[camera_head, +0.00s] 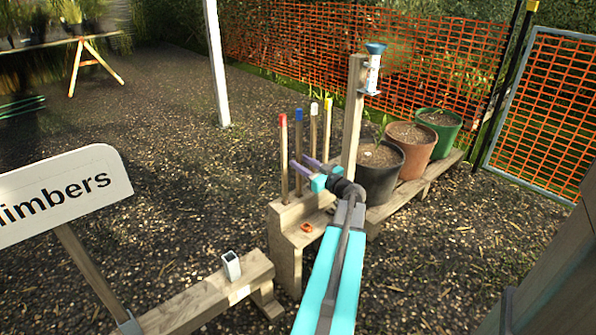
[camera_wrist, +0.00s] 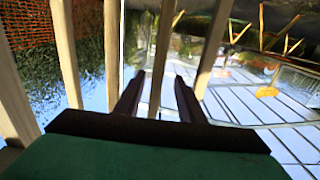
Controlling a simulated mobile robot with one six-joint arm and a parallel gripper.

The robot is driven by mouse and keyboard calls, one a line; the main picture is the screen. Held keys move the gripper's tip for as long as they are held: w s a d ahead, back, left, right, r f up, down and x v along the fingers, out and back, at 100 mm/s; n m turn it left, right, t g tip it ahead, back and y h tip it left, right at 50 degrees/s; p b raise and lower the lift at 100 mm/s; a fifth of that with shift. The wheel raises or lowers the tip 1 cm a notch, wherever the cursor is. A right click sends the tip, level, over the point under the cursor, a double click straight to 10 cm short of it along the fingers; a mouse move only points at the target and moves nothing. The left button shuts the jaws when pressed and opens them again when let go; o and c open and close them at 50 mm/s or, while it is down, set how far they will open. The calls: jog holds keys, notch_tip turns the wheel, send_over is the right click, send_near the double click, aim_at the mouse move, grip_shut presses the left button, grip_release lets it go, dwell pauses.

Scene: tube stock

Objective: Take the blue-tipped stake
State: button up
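The blue-tipped stake (camera_head: 298,135) stands upright in a wooden stand (camera_head: 287,217), between the red-tipped stake (camera_head: 283,155) and the white-tipped stake (camera_head: 313,130). My gripper (camera_head: 299,161) reaches in from the front right, with its purple fingers at the blue-tipped stake's mid height. In the wrist view, a bare stake shaft (camera_wrist: 160,62) runs between my two dark fingers (camera_wrist: 158,98), with gaps beside it. By its place in the row it looks like the blue-tipped one. No coloured tip shows in the wrist view.
A yellow-tipped stake (camera_head: 327,130) and a thick wooden post (camera_head: 354,115) with a gauge (camera_head: 373,70) stand close on the right. Several pots (camera_head: 416,152) line the bench behind. A low beam with a square socket (camera_head: 231,265) lies front left. Neighbouring stakes leave little side room.

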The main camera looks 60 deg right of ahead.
jog(key=shift+x, duration=0.9)
jog(key=b+x, duration=0.1)
jog(key=x, duration=0.1)
jog(key=b+x, duration=0.1)
jog(key=x, duration=0.2)
jog(key=shift+d+r, duration=0.2)
grip_shut()
